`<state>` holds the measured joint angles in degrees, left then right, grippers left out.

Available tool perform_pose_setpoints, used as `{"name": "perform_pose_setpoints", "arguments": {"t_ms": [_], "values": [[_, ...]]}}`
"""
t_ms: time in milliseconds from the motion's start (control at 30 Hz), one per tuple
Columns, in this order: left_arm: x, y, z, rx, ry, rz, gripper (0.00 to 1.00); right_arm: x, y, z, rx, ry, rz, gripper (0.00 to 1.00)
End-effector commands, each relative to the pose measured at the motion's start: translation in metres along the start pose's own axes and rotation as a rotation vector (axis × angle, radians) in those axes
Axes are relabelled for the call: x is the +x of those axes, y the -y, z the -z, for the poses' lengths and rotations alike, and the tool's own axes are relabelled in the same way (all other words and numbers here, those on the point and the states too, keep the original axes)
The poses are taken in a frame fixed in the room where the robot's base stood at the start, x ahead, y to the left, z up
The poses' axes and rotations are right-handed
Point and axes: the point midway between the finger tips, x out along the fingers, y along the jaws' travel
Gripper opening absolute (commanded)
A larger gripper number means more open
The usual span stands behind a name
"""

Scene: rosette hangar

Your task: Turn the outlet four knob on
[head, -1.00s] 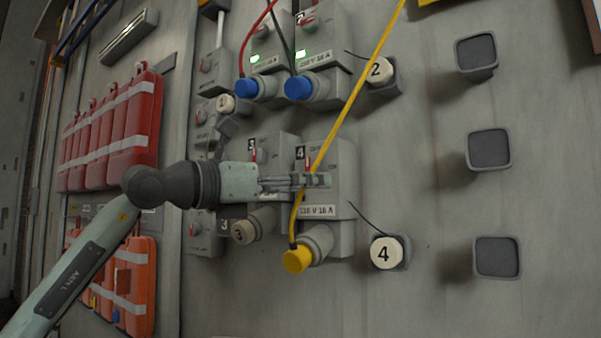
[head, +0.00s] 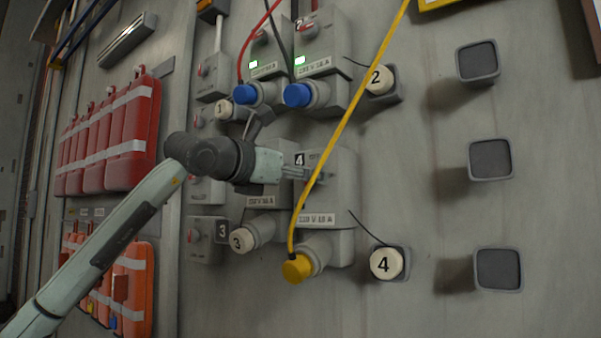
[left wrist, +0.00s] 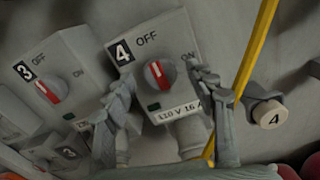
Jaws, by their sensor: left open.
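The outlet four box (head: 335,190) is a grey box on the wall, with a yellow plug (head: 297,268) and a yellow cable below it. Its knob (left wrist: 158,75) is round and grey with a red pointer stripe. The stripe leans toward the OFF side; ON is at the right. The small green lamp (left wrist: 154,107) under the knob looks dark. My left gripper (left wrist: 162,76) is open, with one finger at each side of the knob, apparently not touching it. In the head view my left gripper (head: 302,173) hides the knob. My right gripper is out of view.
The yellow cable (head: 345,118) runs up across the box, close to my right-hand finger in the wrist view. Outlet three (left wrist: 55,85) with its own knob is at the left. Two upper outlets with blue plugs (head: 298,95) show lit green lamps. Cap 4 (head: 386,263) hangs at the right.

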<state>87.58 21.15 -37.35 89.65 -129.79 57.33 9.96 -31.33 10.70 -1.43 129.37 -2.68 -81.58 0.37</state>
Motion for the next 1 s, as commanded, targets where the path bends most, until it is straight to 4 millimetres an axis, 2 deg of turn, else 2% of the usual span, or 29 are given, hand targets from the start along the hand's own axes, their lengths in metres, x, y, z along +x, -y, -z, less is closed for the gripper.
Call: {"name": "perform_pose_setpoints", "arguments": {"t_ms": [133, 167, 533, 767, 1000], "values": [[-0.0001, 0.0, 0.0003, 0.0, 0.0, 0.0, 0.56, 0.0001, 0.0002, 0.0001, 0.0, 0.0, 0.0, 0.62], [-0.0001, 0.0, 0.0003, 0.0, 0.0, 0.0, 0.54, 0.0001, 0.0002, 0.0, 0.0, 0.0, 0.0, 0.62], [-0.0004, -0.0003, 0.0003, 0.0, 0.0, 0.0, 0.08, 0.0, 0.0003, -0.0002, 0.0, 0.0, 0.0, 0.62], [-0.0005, -0.0005, 0.0003, 0.014, 0.0, -0.001, 0.06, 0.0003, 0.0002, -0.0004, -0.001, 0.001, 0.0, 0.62], [-0.0008, -0.0005, 0.0003, 0.114, 0.0, -0.002, 0.06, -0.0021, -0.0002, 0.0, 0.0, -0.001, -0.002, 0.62]]}}
